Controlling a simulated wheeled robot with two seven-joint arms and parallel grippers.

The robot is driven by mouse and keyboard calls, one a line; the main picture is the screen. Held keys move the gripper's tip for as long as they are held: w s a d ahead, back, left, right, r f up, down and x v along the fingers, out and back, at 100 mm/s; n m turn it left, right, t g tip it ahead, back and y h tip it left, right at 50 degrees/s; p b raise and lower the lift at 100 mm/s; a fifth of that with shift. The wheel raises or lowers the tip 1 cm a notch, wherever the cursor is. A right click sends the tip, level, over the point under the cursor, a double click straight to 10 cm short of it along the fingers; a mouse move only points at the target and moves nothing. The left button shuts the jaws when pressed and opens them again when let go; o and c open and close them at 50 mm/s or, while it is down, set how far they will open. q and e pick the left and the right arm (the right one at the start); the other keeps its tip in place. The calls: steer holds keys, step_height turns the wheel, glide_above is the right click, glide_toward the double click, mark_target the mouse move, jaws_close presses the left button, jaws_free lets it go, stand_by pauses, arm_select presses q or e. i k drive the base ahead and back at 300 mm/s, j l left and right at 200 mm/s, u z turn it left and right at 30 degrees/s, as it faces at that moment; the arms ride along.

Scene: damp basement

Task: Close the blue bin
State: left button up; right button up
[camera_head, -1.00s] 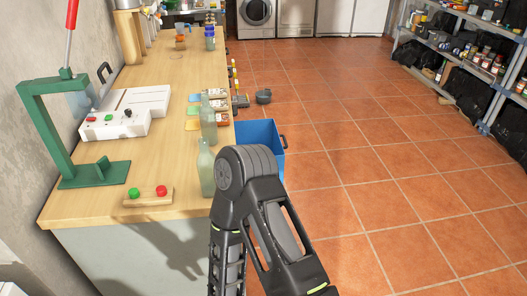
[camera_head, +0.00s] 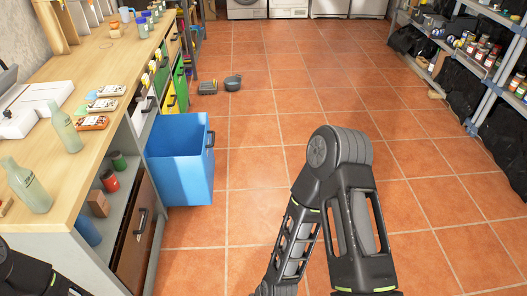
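The blue bin (camera_head: 186,178) is a blue pull-out drawer in the workbench's side. It stands pulled out over the floor, open at the top, with a dark handle (camera_head: 210,140) on its right front face. My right arm rises at the lower middle, to the right of the bin and apart from it. A dark piece of my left arm shows at the lower left corner. Neither gripper is in the picture.
The wooden workbench (camera_head: 92,68) runs along the left, with two glass bottles (camera_head: 64,127) near its edge. A brown drawer front (camera_head: 138,232) is nearer. A dark pot (camera_head: 233,82) lies on the floor beyond.

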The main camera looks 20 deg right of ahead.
mark_target(179, 154)
steer(key=l+z, duration=0.15)
steer(key=l, duration=0.5)
steer(key=u, duration=0.35)
steer(key=i+l+u, duration=0.65)
steer(key=l+u, duration=0.3)
steer(key=i+l, duration=0.15)
steer(key=l, duration=0.15)
steer(key=i+l, duration=0.15)
steer(key=l, duration=0.15)
steer(key=i+l, duration=0.15)
steer(key=l, duration=0.2)
steer(key=i, duration=0.5)
steer(key=u, duration=0.05)
